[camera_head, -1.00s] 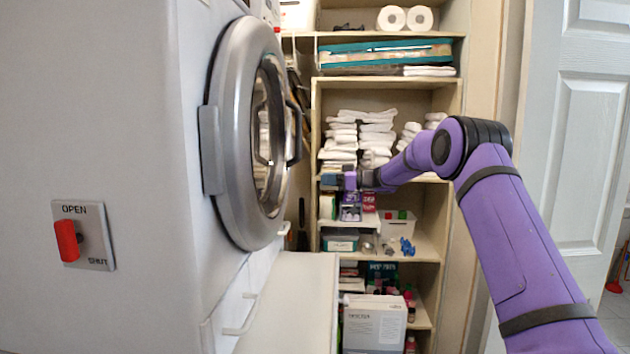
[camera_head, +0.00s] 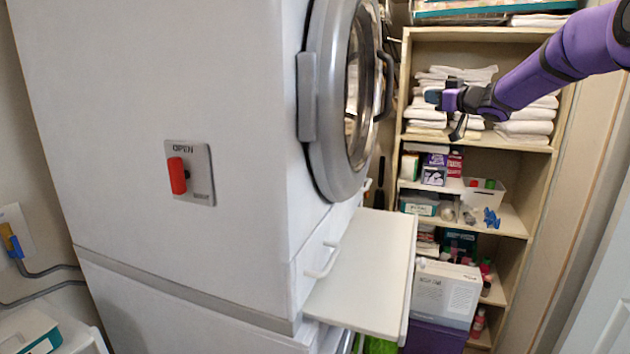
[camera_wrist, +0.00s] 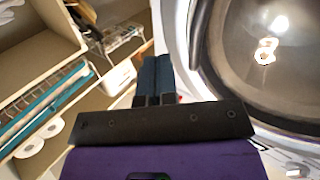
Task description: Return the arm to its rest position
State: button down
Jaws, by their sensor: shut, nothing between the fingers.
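My purple arm (camera_head: 565,58) reaches in from the upper right in the head view. My gripper (camera_head: 434,97) is at its left end, in front of the shelf with the folded white towels. In the wrist view my gripper (camera_wrist: 153,72) shows its two dark fingers side by side, shut with nothing between them. The round washer door (camera_wrist: 265,60) fills the right of the wrist view, close beside the fingers. Whether the gripper touches the towels cannot be told from the head view.
The white machine with its round door (camera_head: 340,90) stands at left. A pulled-out white shelf board (camera_head: 365,270) juts below it. The shelving unit (camera_head: 480,38) holds towels (camera_head: 525,125), bottles and boxes. A white box (camera_head: 445,293) stands low in front.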

jog(key=s+d+r+m+h, duration=0.1)
jog(key=s+r+m+h, duration=0.1)
jog(key=s+h, duration=0.35)
jog(key=s+r+m+h, duration=0.1)
jog(key=s+m+h, duration=0.15)
jog(key=s, duration=0.65)
jog(key=s+d+r+m+h, duration=0.1)
jog(key=s+r+m+h, duration=0.15)
jog(key=s, duration=0.45)
jog(key=s+a+f+g, duration=0.1)
jog(key=s+f+g, duration=0.2)
jog(key=s+f, duration=0.3)
jog(key=s+a+f+g, duration=0.2)
jog(key=s+f, duration=0.3)
jog(key=s, duration=1.2)
jog(key=s+a+f+m+g, duration=0.1)
jog(key=s+f+g, duration=0.3)
jog(key=s, duration=0.8)
notch_tip(320, 180, down, 3)
jog(key=shift+a+r+g+y, duration=0.15)
jog(key=shift+a+g+y, duration=0.2)
jog(key=shift+g, duration=0.05)
